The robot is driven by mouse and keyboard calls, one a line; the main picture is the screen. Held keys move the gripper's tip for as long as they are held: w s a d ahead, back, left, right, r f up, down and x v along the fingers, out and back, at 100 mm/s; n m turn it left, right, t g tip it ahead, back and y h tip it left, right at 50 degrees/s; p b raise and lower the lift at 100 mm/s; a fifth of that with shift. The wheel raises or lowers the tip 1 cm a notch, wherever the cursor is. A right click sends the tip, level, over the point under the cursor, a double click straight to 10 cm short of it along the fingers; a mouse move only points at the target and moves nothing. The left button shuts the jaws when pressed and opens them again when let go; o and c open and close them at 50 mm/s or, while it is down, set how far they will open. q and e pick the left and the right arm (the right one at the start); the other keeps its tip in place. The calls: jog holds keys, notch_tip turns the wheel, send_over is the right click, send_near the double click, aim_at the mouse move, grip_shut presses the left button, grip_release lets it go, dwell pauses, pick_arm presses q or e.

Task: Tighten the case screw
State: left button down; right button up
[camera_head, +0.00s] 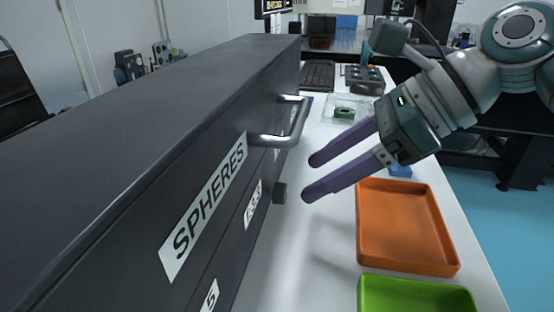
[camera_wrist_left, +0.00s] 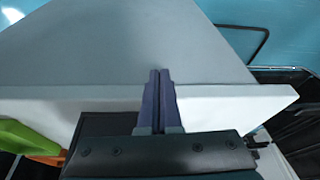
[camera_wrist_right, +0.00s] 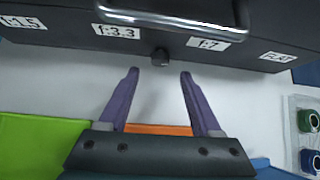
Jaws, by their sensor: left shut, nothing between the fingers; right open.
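The dark grey case (camera_head: 160,110) with a SPHERES label fills the left of the head view. Its case screw, a small dark knob (camera_head: 280,193), sticks out from the labelled face. The knob also shows at the top middle of the right wrist view (camera_wrist_right: 160,57). My right gripper (camera_head: 312,178) is open and empty, with purple fingers pointing at the knob. In the right wrist view its fingertips (camera_wrist_right: 159,73) lie on either side of the knob's line, just short of it. My left gripper (camera_wrist_left: 160,74) is shut and empty, away from the case face.
A metal handle (camera_head: 285,136) juts from the case above the knob. An orange tray (camera_head: 440,240) and a green tray (camera_head: 415,292) stand on the white table (camera_head: 285,270) to the right.

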aim_at(286, 193)
jog(key=b+x, duration=0.1)
jog(key=x, duration=0.4)
jog(key=shift+b, duration=0.35)
jog(key=shift+c, duration=0.3)
grip_shut()
